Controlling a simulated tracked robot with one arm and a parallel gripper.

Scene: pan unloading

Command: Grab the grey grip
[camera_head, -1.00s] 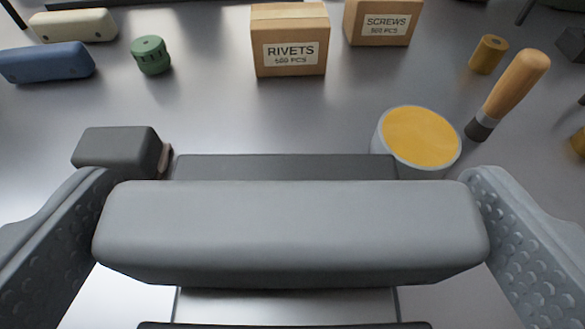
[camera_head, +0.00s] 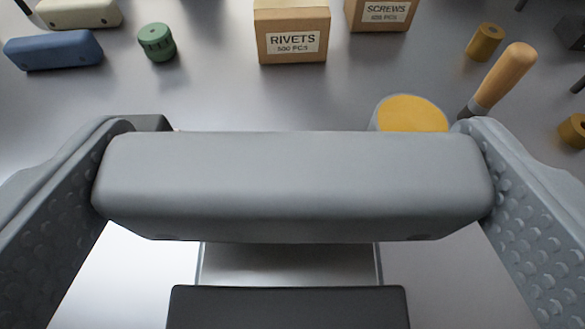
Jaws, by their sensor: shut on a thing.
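The grey grip (camera_head: 295,178) is a long rounded grey block that spans the middle of the view. My gripper (camera_head: 293,180) is shut on it, with one textured finger against each end. Below the grip in the picture, a dark block (camera_head: 288,308) and a bright metal piece (camera_head: 290,264) show; whether the grip is joined to them I cannot tell. The grip hides part of the surface behind it.
Behind the grip stand a tin with a yellow top (camera_head: 411,113), a wooden-handled tool (camera_head: 500,80), a rivets box (camera_head: 291,32), a screws box (camera_head: 381,12) and a green knob (camera_head: 157,42). A blue block (camera_head: 54,50) lies at left.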

